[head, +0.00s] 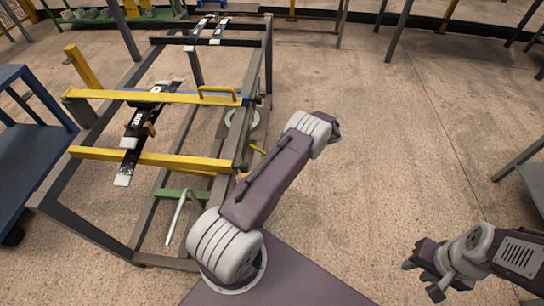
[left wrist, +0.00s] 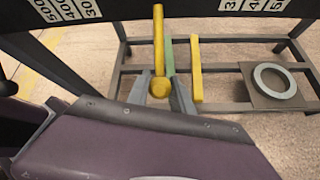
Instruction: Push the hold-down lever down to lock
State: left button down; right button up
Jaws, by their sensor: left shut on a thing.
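The hold-down lever (left wrist: 158,45) is a yellow rod with a round knob at its near end, seen in the left wrist view. My left gripper (left wrist: 166,97) has its grey fingers on either side of the knob and is shut on the lever. In the head view my left arm hides most of this gripper and its grip. The lever cannot be made out clearly there. My right gripper (head: 424,279) is open and empty at the lower right, away from the rack.
The grey metal rack (head: 65,190) with yellow crossbars (head: 150,159) and a black scale strip (head: 133,140) fills the left. A ring on a plate (left wrist: 272,82) lies low in the rack. A blue cart (head: 28,160) stands at far left.

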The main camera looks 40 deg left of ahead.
pick_arm(q)
jog(key=shift+a+f, duration=0.1)
jog(key=shift+a, duration=0.05)
dwell(0.3)
jog(key=c, duration=1.2)
grip_release()
jog(key=shift+o, duration=0.3)
jog(key=shift+s+a, duration=0.1)
jog(key=v, duration=0.9)
jog(key=shift+b, duration=0.3)
